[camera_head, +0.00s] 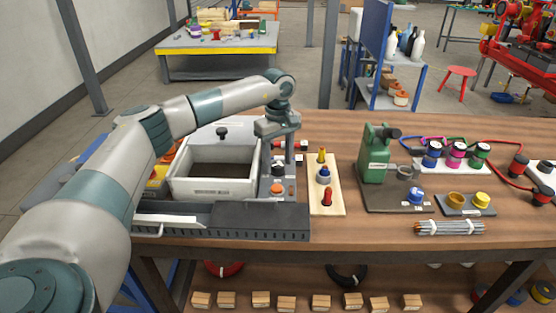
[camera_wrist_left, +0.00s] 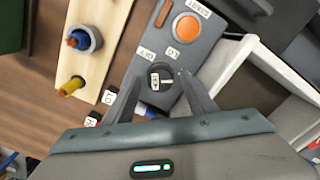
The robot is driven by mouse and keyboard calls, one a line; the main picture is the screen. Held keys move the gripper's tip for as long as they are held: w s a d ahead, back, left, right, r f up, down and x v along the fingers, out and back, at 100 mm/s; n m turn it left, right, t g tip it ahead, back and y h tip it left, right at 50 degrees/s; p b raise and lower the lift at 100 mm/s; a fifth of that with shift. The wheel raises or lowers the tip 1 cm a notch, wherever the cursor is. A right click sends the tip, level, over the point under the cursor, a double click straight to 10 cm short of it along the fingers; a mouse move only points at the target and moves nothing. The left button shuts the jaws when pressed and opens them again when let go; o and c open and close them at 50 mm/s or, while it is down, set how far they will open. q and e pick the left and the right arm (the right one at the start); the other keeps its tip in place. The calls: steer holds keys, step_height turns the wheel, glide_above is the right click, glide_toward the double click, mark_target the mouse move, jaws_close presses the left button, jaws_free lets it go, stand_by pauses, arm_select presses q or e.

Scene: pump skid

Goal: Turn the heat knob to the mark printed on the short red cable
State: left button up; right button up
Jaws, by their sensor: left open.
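The heat knob appears to be the round black knob (camera_wrist_left: 161,77) with a pale mark on its face, on a grey panel (camera_wrist_left: 148,52) with small printed labels around it. My left gripper (camera_wrist_left: 160,92) is open, its fingers on either side of the knob; contact cannot be told. In the head view my left gripper (camera_head: 290,158) hangs over the grey panel (camera_head: 277,196) and largely hides the knob. A red cable (camera_head: 507,187) runs at the far right; any print on it is unreadable, and I cannot tell whether it is the short one. My right gripper is out of view.
An orange button (camera_wrist_left: 187,27) sits beside the knob. A white box (camera_head: 210,188) adjoins the panel; a pale board (camera_head: 326,205) with coloured pieces lies on its other side. Bare tabletop (camera_head: 340,235) lies in front.

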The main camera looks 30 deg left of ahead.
mark_target(278, 164)
arm_select(q)
steer(key=shift+r, duration=0.45)
step_height(278, 164, up, 16)
steer(key=b, duration=0.2)
steer(key=shift+r, duration=0.25)
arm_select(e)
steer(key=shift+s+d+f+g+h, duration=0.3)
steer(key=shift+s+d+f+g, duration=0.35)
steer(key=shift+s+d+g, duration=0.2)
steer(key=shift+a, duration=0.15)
arm_select(q)
steer(key=shift+s+f, duration=0.1)
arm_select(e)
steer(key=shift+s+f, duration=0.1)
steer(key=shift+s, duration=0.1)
